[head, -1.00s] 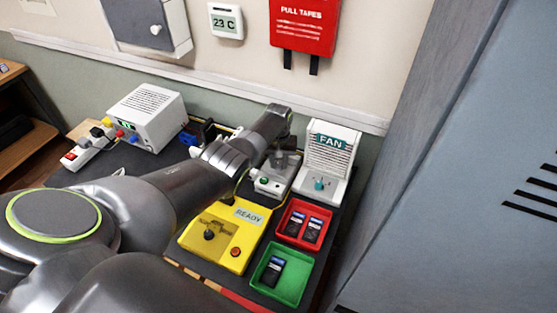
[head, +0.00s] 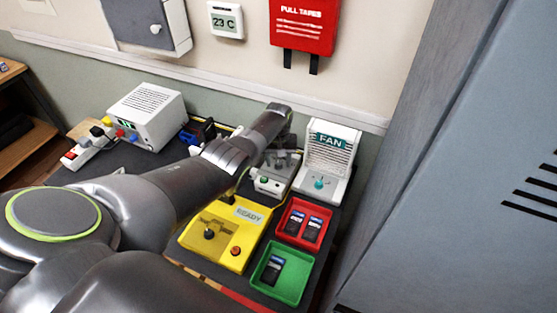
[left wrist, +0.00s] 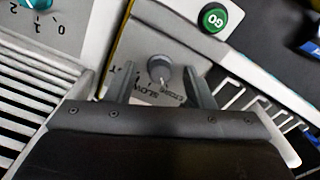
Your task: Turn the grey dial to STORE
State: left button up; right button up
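The grey dial (left wrist: 160,67) shows in the left wrist view on a light panel, a round knob with a pale pointer mark. Small dark lettering is printed around it, upside down in this view, and part of it reads like STORE. My left gripper (left wrist: 161,76) is open, one finger on each side of the dial, with a visible gap to both. In the head view my left gripper (head: 284,147) is over the pale device (head: 268,187) with a green button, and hides the dial there. My right gripper is in neither view.
The white FAN unit (head: 326,155) with a teal knob stands just right of the device. A green GO button (left wrist: 213,17) is near the dial.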

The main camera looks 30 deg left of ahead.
aim_at(278, 163)
pick_arm(q)
jog(key=shift+r, duration=0.1)
jog(key=shift+r, duration=0.3)
notch_tip(278, 163, up, 5)
jog(key=shift+f+p, duration=0.1)
jog(key=shift+p, duration=0.75)
notch_tip(278, 163, up, 12)
jog(key=b, duration=0.1)
jog(key=shift+f, duration=0.15)
